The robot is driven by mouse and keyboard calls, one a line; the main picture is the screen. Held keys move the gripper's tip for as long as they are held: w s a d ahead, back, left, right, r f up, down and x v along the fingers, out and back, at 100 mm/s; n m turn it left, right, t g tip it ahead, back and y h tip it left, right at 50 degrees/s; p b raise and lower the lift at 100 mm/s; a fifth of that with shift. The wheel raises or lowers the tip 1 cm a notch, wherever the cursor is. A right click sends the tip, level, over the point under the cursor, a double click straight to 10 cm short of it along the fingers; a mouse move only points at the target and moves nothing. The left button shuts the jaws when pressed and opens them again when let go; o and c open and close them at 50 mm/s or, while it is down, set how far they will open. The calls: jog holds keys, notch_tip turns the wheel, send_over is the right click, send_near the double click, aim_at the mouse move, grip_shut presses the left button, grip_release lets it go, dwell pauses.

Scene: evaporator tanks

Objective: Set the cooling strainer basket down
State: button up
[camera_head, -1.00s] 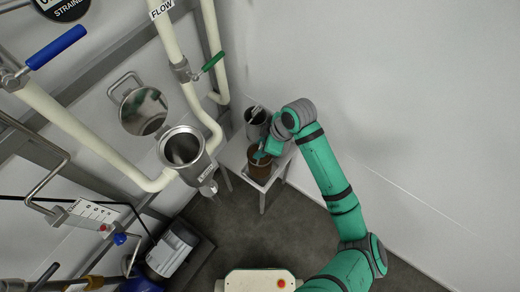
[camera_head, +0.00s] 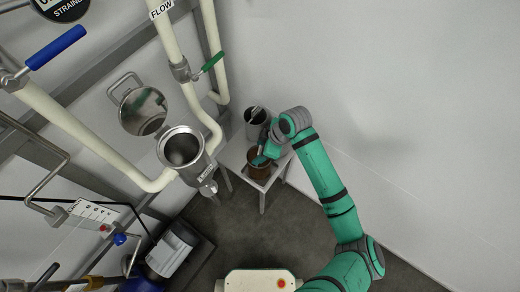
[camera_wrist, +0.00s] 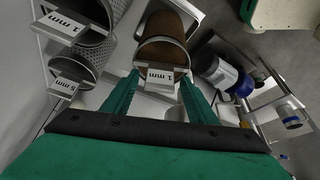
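The brown cylindrical strainer basket (camera_head: 259,171) stands on the small table by the wall, in front of the grey baskets. In the wrist view the brown basket (camera_wrist: 163,45) shows its rounded body and a white "1 mm" tag (camera_wrist: 155,77) on its near side. My gripper (camera_head: 264,158) is at this basket. Its teal fingers (camera_wrist: 159,82) stand apart on either side of the tag, with a narrow gap visible at the right finger. I see no clear squeeze on the tag. The basket's underside is hidden.
A grey mesh basket tagged "1 mm" (camera_wrist: 95,18) and one tagged "5 mm" (camera_wrist: 88,58) stand close on the left in the wrist view. The small table (camera_head: 231,159) has little free room. An open steel strainer housing (camera_head: 181,147) with pipes is to its left.

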jog(key=shift+r, duration=0.1)
jog(key=v, duration=1.2)
dwell(0.4)
